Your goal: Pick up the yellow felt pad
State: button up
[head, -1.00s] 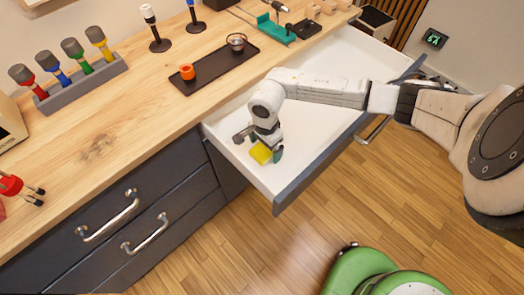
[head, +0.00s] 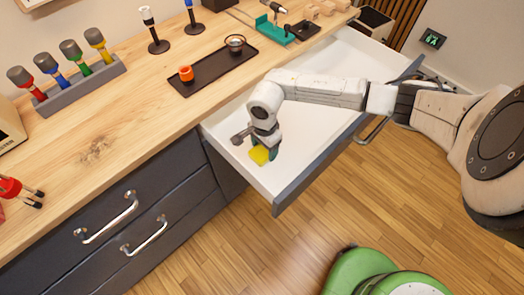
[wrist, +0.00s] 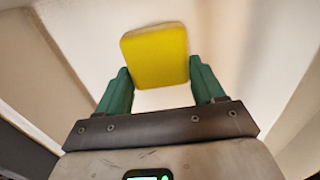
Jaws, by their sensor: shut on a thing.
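The yellow felt pad (head: 258,156) is a small, flat yellow piece with rounded corners, inside the near end of the open white drawer (head: 232,121). My gripper (head: 265,151) reaches down into the drawer and is shut on the pad. In the wrist view the pad (wrist: 155,52) sits between the two green fingers of my gripper (wrist: 158,78), one at each side edge. Whether the pad still touches the drawer floor is hard to tell.
The drawer's dark front (head: 308,180) and white side walls surround my gripper. The wooden worktop (head: 150,110) lies to the left, with a black tray (head: 213,72), an orange ring-like thing (head: 186,73) and a grey rack of coloured-handled tools (head: 80,85).

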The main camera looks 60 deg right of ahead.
aim_at(264, 149)
jog(key=shift+r, duration=0.1)
notch_tip(264, 149, up, 10)
jog(key=b, duration=0.1)
dwell(0.3)
